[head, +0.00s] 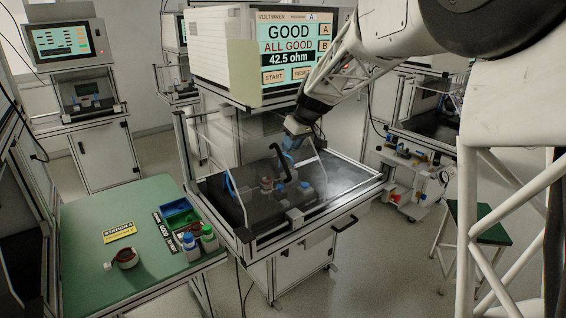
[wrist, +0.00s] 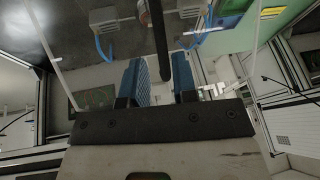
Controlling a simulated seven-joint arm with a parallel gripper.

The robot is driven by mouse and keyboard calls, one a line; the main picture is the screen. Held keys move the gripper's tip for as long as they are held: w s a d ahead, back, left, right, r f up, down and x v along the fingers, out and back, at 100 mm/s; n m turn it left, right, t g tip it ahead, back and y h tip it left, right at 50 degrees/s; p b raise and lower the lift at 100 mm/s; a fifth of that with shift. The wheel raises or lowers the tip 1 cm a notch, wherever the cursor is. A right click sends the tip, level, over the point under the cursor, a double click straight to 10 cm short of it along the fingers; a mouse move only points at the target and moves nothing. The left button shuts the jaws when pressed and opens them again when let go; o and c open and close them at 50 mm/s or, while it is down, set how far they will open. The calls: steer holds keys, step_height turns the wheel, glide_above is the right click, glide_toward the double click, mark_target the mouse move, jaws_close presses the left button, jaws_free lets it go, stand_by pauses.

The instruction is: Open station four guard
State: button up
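The station's clear guard (head: 318,165) is a transparent panel standing over the dark fixture bed below the test screen. Its curved black handle (head: 281,163) stands out in front. In the wrist view the handle (wrist: 152,38) is a dark bar running from the top edge toward the finger gap. My gripper (head: 290,148) is just above and beside the handle in the head view. In the wrist view my gripper (wrist: 160,75) has its blue-padded fingers apart. I cannot tell whether the handle lies between them or beyond them.
The test screen (head: 290,45) reads "GOOD, ALL GOOD, 42.5 ohm". A yellow Station 4 sign (head: 119,232) lies on the green table (head: 85,215) at left, with a stator (head: 125,258), trays and bottles. A green stool (head: 480,222) stands at right.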

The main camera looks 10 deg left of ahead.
mark_target(283, 165)
steer(key=shift+f, duration=0.1)
steer(key=shift+x, duration=3.8)
jaws_close()
